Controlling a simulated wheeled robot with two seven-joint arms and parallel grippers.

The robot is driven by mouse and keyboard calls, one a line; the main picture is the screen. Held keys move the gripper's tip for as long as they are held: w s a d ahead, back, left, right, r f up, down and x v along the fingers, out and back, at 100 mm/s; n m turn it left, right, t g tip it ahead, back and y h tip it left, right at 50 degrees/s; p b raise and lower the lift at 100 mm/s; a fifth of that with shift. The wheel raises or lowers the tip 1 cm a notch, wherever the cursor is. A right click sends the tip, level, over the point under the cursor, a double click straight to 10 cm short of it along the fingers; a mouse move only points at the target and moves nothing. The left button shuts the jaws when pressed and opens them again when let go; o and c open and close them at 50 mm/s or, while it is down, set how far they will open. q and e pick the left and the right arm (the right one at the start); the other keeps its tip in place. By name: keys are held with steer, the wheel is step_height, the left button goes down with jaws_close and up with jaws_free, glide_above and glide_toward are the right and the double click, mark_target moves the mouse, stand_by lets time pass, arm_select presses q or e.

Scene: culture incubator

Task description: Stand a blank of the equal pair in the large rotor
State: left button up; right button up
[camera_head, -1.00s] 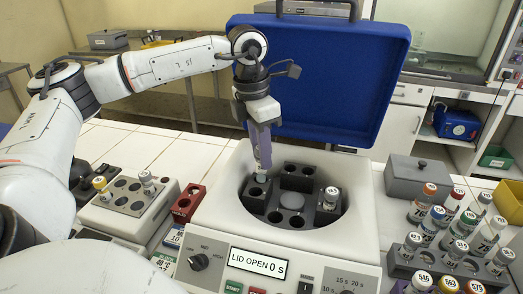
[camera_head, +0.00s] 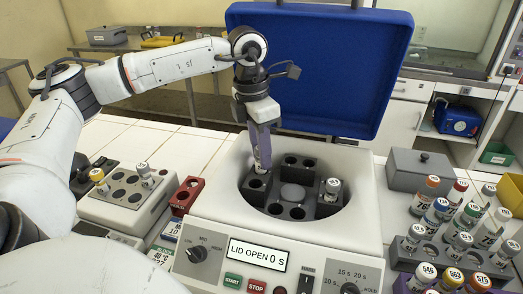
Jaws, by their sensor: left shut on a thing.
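The large rotor (camera_head: 292,193) is a dark grey block in the open bowl of the white centrifuge (camera_head: 215,215). It has several round holes. A capped white tube (camera_head: 333,186) stands in its right side. My left gripper (camera_head: 262,165) points down at the rotor's left side and is shut on a small tube. The tube shows only as a pale bit between the fingertips, over or in the left hole; how deep it sits I cannot tell. My right gripper is not in view.
The blue lid (camera_head: 320,75) stands open behind the bowl. A rack (camera_head: 408,248) with several labelled tubes and a grey box (camera_head: 420,172) lie to the right. A pale block with holes (camera_head: 130,195) and a red rack (camera_head: 186,196) lie left. The display reads LID OPEN 0 S.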

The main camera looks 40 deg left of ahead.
arm_select(q)
steer(key=shift+f+b, duration=0.6)
steer(key=shift+f, duration=0.35)
steer(key=o, duration=1.4)
steer(key=shift+o, duration=0.2)
steer(key=shift+r+p, duration=2.85)
steer(key=shift+r, duration=0.95)
